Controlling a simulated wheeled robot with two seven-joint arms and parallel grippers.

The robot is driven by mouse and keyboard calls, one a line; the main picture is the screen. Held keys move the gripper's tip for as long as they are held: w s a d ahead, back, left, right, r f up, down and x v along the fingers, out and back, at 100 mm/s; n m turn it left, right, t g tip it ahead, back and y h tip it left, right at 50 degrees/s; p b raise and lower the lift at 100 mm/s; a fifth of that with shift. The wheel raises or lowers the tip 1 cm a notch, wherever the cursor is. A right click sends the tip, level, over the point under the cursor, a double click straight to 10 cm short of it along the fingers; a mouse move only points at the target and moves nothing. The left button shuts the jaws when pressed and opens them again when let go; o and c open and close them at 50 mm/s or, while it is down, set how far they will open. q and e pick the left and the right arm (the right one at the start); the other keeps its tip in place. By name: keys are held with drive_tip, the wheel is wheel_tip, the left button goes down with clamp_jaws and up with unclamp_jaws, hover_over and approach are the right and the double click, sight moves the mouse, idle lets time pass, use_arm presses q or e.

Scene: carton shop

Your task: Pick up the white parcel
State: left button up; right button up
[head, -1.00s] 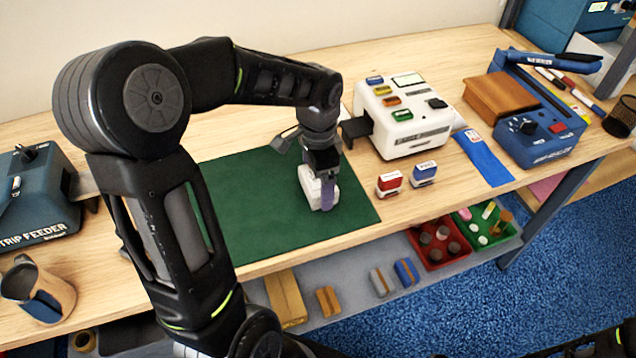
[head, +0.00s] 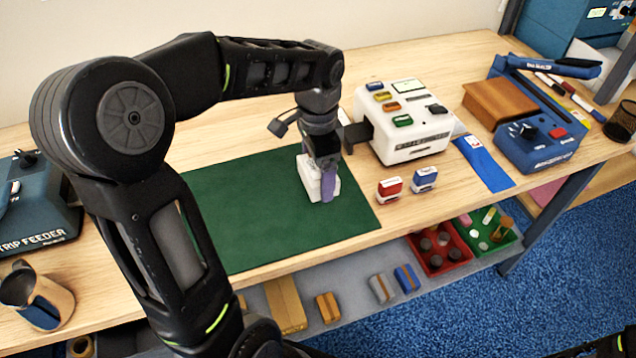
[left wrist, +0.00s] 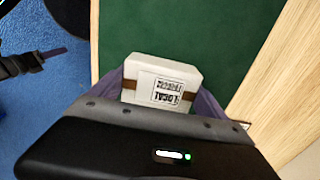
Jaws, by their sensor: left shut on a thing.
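The white parcel (head: 308,177) is a small box over the green mat (head: 235,215) on the workbench. In the left wrist view the parcel (left wrist: 160,78) shows a brown band and a black printed label reading "LOCAL". My left gripper (head: 327,182) is shut on the parcel, with a purple finger on either side of it. The arm reaches down from above. I cannot tell for sure whether the parcel's underside touches the mat.
A white label machine (head: 405,125) stands right of the mat, with a red stamp (head: 389,190) and a blue stamp (head: 424,180) in front. A blue tape machine (head: 540,140) stands further right. A strip feeder (head: 38,215) and metal jug (head: 37,293) are at left. The mat's left part is clear.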

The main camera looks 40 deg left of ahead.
use_arm(q)
wheel_tip(320, 180, up, 5)
drive_tip(key=shift+r, duration=0.1)
idle(0.7)
